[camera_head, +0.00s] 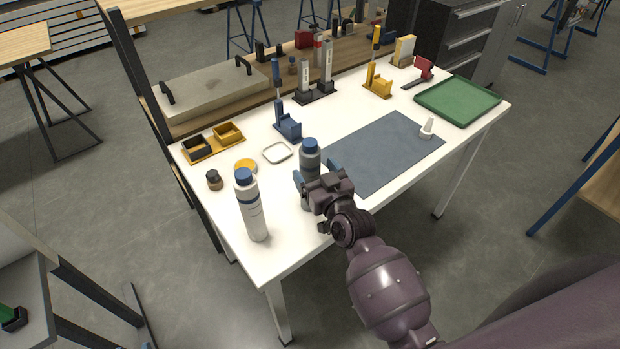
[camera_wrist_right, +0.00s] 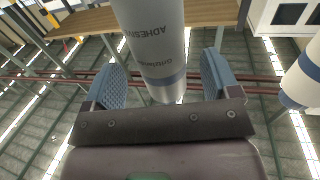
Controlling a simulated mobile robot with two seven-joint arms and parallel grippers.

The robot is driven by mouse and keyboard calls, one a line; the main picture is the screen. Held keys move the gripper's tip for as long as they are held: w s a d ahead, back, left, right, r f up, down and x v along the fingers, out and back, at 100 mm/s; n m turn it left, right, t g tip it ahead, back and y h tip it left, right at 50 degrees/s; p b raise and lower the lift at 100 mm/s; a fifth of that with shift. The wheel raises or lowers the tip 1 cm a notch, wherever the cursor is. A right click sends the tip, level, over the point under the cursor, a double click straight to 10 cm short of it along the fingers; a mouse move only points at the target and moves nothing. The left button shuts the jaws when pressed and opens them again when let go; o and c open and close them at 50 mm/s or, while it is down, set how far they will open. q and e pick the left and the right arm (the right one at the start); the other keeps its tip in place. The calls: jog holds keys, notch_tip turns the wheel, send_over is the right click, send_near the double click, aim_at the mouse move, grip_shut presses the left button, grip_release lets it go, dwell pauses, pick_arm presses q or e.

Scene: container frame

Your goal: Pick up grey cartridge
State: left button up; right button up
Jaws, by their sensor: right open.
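The grey cartridge (camera_head: 309,158) with a blue cap stands upright near the front edge of the white table, left of the blue-grey mat. My right gripper (camera_head: 316,177) is at it, with its blue fingers on either side and partly hiding its lower body. In the right wrist view, the grey cartridge (camera_wrist_right: 155,40), lettered "ADHESIVE", lies between the two open fingers of the gripper (camera_wrist_right: 163,76). A gap shows between each finger and the cartridge. My left gripper is in neither view.
A white bottle-like cartridge (camera_head: 250,207) with a blue cap stands close to the left; it also shows in the right wrist view (camera_wrist_right: 303,78). Behind are a small white dish (camera_head: 277,152) and a blue stand (camera_head: 288,127). The blue-grey mat (camera_head: 385,150) is mostly clear.

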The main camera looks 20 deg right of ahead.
jog(key=shift+w+a, duration=0.15)
jog(key=shift+w, duration=0.6)
jog(key=shift+w+a, duration=0.1)
jog(key=shift+w, duration=0.65)
grip_shut()
